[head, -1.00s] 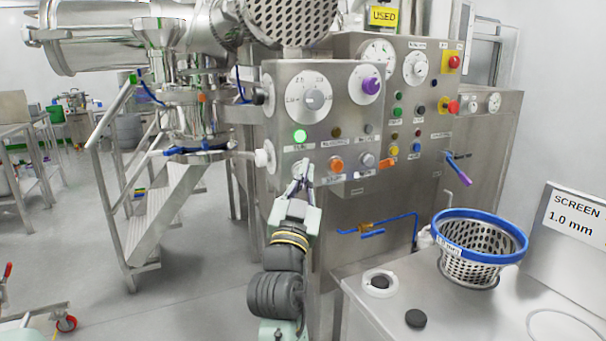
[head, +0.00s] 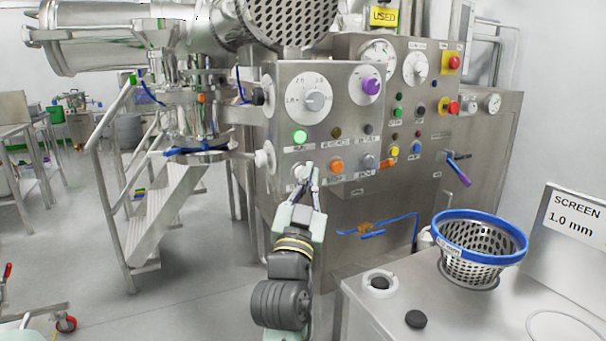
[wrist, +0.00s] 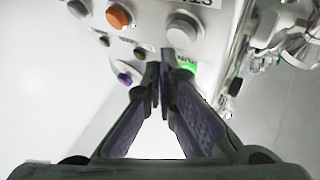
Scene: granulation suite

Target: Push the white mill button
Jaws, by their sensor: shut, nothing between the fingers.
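The white mill button (head: 299,171) is at the lower left of the steel control panel (head: 330,228), below the lit green lamp (head: 300,137) and left of the orange button (head: 337,165). In the head view my gripper (head: 312,173) is just right of the white button, its closed fingers pointing up at the panel. In the wrist view the white button (wrist: 182,30) is just beyond the fingertips (wrist: 163,58), slightly right, and fully visible. The gripper is shut and empty. I cannot tell whether the fingertips touch the panel.
A grey button (head: 368,161), a purple knob (head: 371,85) and a dial (head: 313,97) are on the same panel. A bench (head: 450,310) at the lower right holds a blue-rimmed basket (head: 480,240). Metal stairs (head: 155,215) stand left; floor between is open.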

